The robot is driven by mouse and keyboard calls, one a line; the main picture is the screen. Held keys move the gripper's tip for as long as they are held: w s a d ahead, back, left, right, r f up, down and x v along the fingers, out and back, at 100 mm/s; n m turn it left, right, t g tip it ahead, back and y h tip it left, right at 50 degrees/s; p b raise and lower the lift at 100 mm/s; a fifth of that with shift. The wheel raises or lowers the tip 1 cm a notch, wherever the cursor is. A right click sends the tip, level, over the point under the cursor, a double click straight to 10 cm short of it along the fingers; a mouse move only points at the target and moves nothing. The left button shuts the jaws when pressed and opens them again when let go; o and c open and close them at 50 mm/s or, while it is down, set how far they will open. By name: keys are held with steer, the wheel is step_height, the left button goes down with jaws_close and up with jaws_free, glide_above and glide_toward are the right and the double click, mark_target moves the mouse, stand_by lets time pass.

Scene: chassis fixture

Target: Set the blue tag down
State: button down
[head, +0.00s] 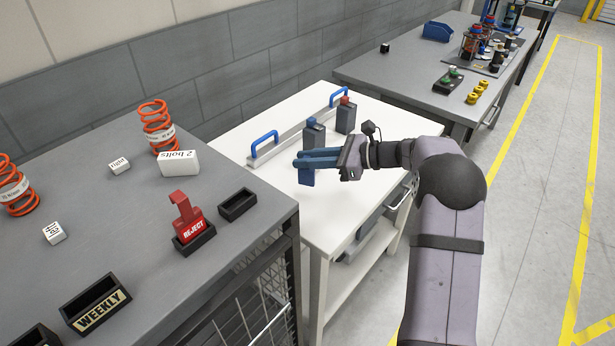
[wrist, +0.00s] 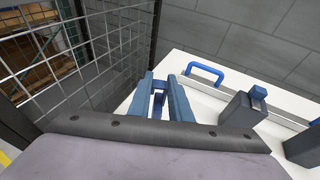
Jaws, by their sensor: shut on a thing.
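My gripper (head: 298,157) is shut on the blue tag (head: 306,178), which hangs below the fingertips over the white table (head: 279,179). The wrist view shows the blue tag (wrist: 158,99) between the two blue fingers (wrist: 160,80). The fingers hide much of the tag, and no writing on it can be read. In the head view the tag looks clear of the table, though its exact height is hard to tell.
A red REJECT tag (head: 187,213) stands in a black holder on the grey bench, beside an empty black holder (head: 238,204). A WEEKLY holder (head: 95,303) sits nearer.

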mark_target(310, 186)
steer(key=shift+f+p, duration=0.4)
steer(key=shift+f, duration=2.25)
steer(key=shift+f, duration=0.1)
steer(key=c, duration=1.6)
jaws_free()
steer(key=shift+r, duration=0.2)
steer(key=shift+s+d, duration=0.1)
steer(key=shift+d, duration=0.2)
steer(key=b+v, duration=0.3)
steer(key=v, duration=0.8)
steer(key=shift+d+r, duration=0.15)
steer(key=shift+d, duration=0.05)
